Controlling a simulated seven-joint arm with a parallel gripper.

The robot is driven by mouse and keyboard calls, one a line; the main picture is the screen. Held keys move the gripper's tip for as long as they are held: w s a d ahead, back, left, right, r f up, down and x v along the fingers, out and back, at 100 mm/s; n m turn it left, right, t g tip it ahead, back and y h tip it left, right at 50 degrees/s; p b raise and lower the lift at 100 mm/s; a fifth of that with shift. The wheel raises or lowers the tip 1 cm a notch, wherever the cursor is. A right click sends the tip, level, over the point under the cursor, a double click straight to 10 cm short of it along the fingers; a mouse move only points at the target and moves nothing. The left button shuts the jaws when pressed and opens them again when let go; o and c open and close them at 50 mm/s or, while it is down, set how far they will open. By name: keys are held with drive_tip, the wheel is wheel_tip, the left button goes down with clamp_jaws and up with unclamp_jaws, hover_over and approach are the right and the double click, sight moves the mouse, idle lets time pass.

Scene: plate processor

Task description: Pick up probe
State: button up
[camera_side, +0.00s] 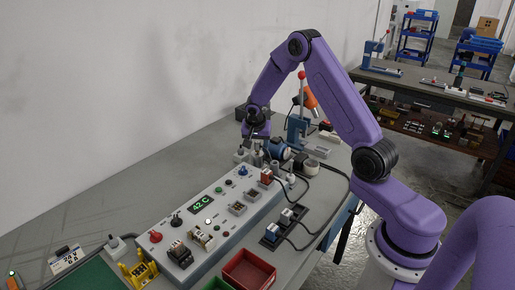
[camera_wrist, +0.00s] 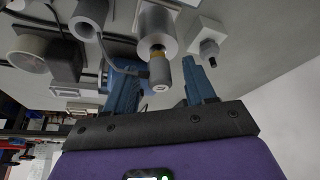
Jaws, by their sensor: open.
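In the wrist view, what looks like the probe is a grey cylindrical body (camera_wrist: 160,75) with a dark cable leaving its side. It meets a brass-coloured band at the end of a larger pale cylinder (camera_wrist: 157,28). My gripper (camera_wrist: 156,66) is open, with one blue finger on each side of the grey body. I see a gap at the right finger; contact at the left finger is unclear. In the side view, my gripper (camera_side: 256,140) is low over the far end of the control panel, among small grey cylinders. The probe cannot be made out clearly there.
A small square block with a dark knob (camera_wrist: 208,42) is close to the right finger. Other grey cylinders (camera_wrist: 88,18) stand to the left. In the side view, the control panel (camera_side: 215,215) reaches toward the camera, with a red bin (camera_side: 249,270) beside it. Loose cables lie on the right.

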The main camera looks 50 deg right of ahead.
clamp_jaws()
wheel_tip(320, 180, up, 10)
drive_tip(key=shift+f, duration=0.25)
drive_tip(key=shift+s+r+m, duration=0.2)
drive_tip(key=shift+m, duration=0.1)
drive_tip(key=shift+s+m+g, duration=1.7)
drive_tip(key=shift+s+m, duration=2)
drive_tip(key=shift+m, duration=0.6)
drive_tip(key=shift+h, duration=0.3)
drive_tip(key=shift+a+f, duration=0.1)
drive_tip(key=shift+f, duration=2.5)
